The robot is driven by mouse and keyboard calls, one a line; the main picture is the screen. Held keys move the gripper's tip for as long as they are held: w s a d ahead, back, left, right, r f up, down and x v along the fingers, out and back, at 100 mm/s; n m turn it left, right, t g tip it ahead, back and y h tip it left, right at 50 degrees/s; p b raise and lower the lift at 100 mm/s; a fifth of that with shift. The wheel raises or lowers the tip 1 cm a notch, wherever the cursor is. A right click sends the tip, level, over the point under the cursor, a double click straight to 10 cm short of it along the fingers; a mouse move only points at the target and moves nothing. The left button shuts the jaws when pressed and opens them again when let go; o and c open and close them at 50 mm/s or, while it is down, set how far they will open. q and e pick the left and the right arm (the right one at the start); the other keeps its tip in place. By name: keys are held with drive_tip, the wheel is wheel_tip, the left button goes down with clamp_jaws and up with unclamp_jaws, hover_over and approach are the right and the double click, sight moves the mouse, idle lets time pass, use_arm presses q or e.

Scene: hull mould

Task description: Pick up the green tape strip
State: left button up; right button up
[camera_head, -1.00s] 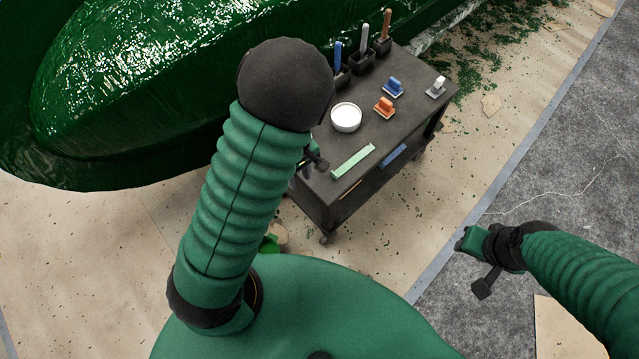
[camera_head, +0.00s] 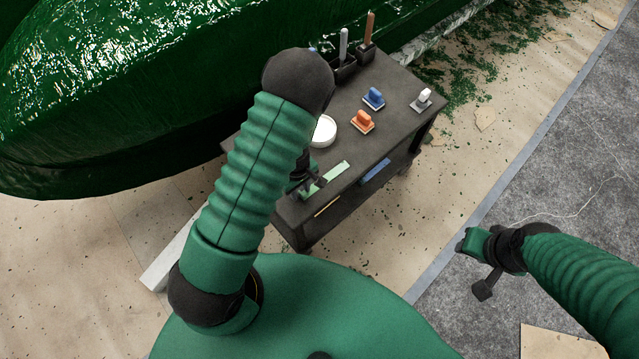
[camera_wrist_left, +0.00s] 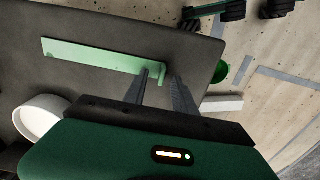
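The green tape strip (camera_head: 337,170) lies flat on the dark cart top near its front edge. In the left wrist view the strip (camera_wrist_left: 95,56) runs from upper left to the fingers. My left gripper (camera_head: 313,184) is low at the strip's near end. In the wrist view its two fingers (camera_wrist_left: 158,74) are apart, with the strip's end showing between the tips. I cannot tell whether they touch it. My arm hides part of the cart and the white bowl. My right gripper (camera_head: 466,244) is off to the right, away from the cart; its finger opening is unclear.
On the cart (camera_head: 400,125) stand a white bowl (camera_head: 324,131), an orange-handled tool (camera_head: 362,121), a blue one (camera_head: 374,98), a white one (camera_head: 423,98) and dark holders (camera_head: 343,68) at the back. The green hull (camera_head: 120,90) rises at the left.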

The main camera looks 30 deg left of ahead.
use_arm(q)
drive_tip(key=shift+s+d+r, duration=0.1)
drive_tip(key=shift+d+r, duration=0.05)
drive_tip(key=shift+r, duration=0.1)
drive_tip(key=c, duration=0.3)
clamp_jaws()
